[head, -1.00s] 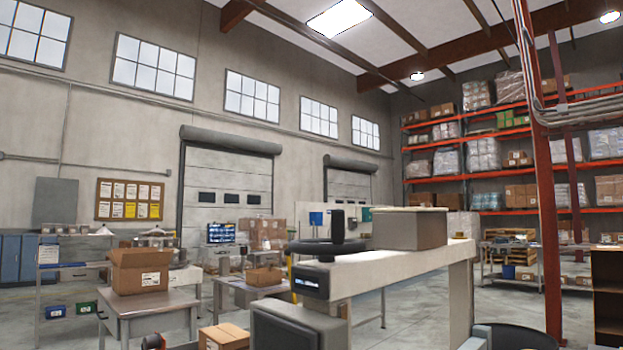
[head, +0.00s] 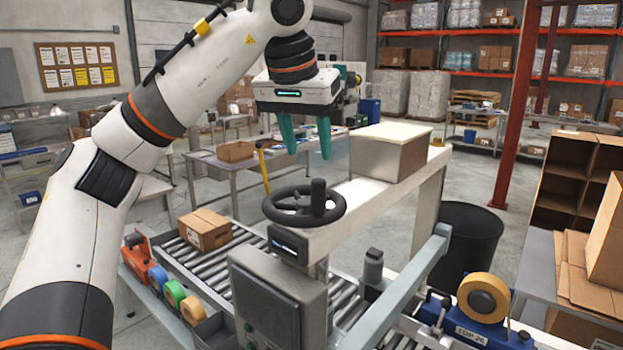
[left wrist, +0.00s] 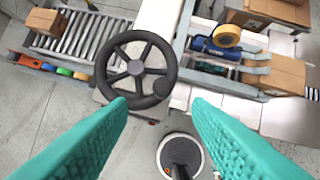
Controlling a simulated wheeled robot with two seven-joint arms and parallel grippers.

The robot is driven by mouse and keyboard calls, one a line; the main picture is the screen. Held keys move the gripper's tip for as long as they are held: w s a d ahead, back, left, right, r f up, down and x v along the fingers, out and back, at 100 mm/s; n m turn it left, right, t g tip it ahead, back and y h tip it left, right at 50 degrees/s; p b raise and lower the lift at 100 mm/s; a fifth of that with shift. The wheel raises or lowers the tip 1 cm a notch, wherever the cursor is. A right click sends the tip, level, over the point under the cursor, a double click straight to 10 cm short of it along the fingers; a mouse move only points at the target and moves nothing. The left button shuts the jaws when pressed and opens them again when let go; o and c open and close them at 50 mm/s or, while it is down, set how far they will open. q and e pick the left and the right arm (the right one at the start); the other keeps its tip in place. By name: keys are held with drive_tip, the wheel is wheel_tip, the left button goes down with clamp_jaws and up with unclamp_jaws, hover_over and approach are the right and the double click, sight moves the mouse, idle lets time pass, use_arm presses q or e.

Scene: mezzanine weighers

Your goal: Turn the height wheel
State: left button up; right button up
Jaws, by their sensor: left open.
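The height wheel (head: 304,207) is a black handwheel with an upright knob, lying flat on top of the white beam of the machine. In the left wrist view the wheel (left wrist: 136,70) shows whole, with spokes and a round knob at its lower right rim. My left gripper (head: 307,150) has teal fingers pointing down, apart and empty. It hangs above the wheel and clear of it. In the left wrist view the open fingers (left wrist: 160,105) reach up from below, with the wheel beyond them, a little left of centre. My right gripper is not in view.
A grey box with a pale top (head: 390,152) sits on the beam behind the wheel. A carton (head: 205,230) rests on the roller conveyor (head: 240,262) at left. Tape rolls (head: 175,293) line its near side. A tape unit (head: 482,300) and a black bin (head: 470,240) stand at right.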

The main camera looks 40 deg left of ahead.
sight(320, 194)
use_arm(q)
drive_tip(key=x, duration=1.1)
drive_tip(key=shift+d+f, duration=0.1)
drive_tip(key=shift+f, duration=0.2)
drive_tip(key=shift+c, duration=0.6)
clamp_jaws()
